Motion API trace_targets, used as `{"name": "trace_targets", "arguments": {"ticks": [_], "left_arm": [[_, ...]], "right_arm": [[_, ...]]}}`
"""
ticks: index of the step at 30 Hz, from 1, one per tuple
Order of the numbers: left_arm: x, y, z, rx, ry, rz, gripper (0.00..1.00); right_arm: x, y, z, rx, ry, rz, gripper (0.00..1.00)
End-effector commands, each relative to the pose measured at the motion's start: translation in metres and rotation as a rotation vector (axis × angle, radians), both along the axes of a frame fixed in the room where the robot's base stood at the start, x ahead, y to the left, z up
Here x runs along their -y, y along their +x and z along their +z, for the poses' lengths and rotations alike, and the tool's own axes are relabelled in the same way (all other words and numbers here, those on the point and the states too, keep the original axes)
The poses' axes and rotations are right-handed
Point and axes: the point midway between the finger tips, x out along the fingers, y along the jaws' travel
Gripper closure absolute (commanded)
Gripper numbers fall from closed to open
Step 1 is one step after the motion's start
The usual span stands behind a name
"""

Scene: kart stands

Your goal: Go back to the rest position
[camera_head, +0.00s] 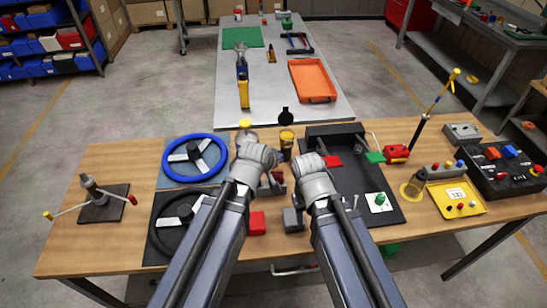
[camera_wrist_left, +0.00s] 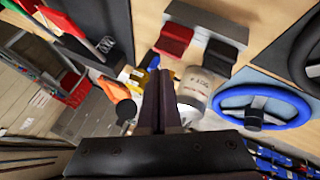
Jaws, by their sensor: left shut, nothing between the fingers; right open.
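My two arms reach forward from the bottom of the head view over a wooden workbench (camera_head: 110,230). My left gripper (camera_wrist_left: 157,85) is shut and empty; its dark fingers lie together in the left wrist view. A pale labelled canister (camera_wrist_left: 194,92) shows just right of these fingers there; I cannot tell if they touch.
A blue steering wheel (camera_head: 195,157) and a black one (camera_head: 172,228) lie left of my arms. A red block (camera_head: 257,223) lies between them. A yellow tray (camera_head: 457,197) and a black control box (camera_head: 505,168) stand right. A grey table with an orange tray (camera_head: 312,79) lies beyond.

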Motion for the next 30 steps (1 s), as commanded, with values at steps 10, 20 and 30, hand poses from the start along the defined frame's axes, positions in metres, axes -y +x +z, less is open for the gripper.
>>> {"name": "trace_targets", "arguments": {"ticks": [10, 20, 30], "left_arm": [[0.001, -0.009, 0.012, 0.0, -0.001, 0.001, 1.0], [0.001, -0.009, 0.012, -0.001, 0.001, 0.0, 1.0], [0.005, -0.093, -0.03, -0.322, 0.337, -0.443, 1.0]], "right_arm": [[0.0, 0.0, 0.012, 0.0, 0.0, 0.001, 0.5], [0.0, 0.0, 0.012, 0.0, 0.0, 0.001, 0.5], [0.0, 0.0, 0.007, 0.0, 0.0, 0.0, 0.5]]}}
